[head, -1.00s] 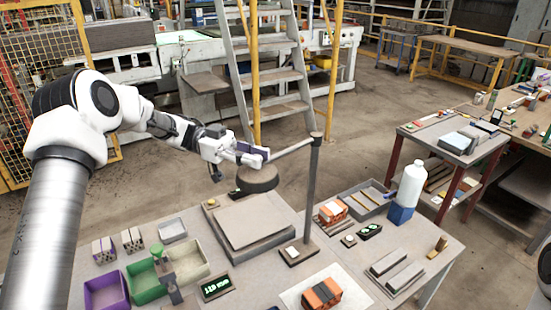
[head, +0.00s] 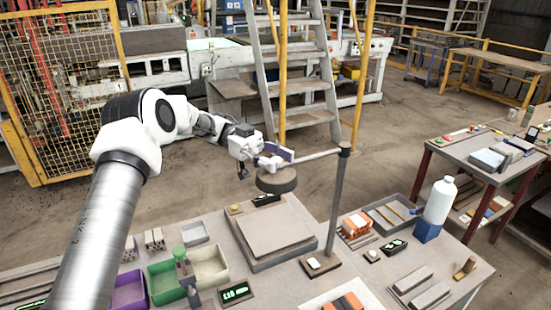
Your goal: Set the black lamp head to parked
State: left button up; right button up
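The black lamp head (head: 276,180) is a dark round disc in the middle of the head view. It hangs at the left end of a thin grey arm (head: 315,156) that runs to a grey upright post (head: 337,205). The lamp head is above the back of a grey slab (head: 275,228) on the table. My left gripper (head: 272,161) is right at the upper side of the lamp head, by the arm's end. I cannot tell whether it touches, or whether its fingers are open or shut. My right gripper is out of view.
Purple, green (head: 163,283) and pale bins stand at the front left. A small dark sign with green marks (head: 266,200) lies behind the slab. A white bottle (head: 440,200) on a blue block, a grey tray (head: 388,213) and orange bricks (head: 356,224) are at the right.

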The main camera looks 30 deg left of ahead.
pick_arm(q)
jog(key=shift+w, duration=0.1)
notch_tip(320, 180, up, 10)
dwell(0.4)
dwell(0.4)
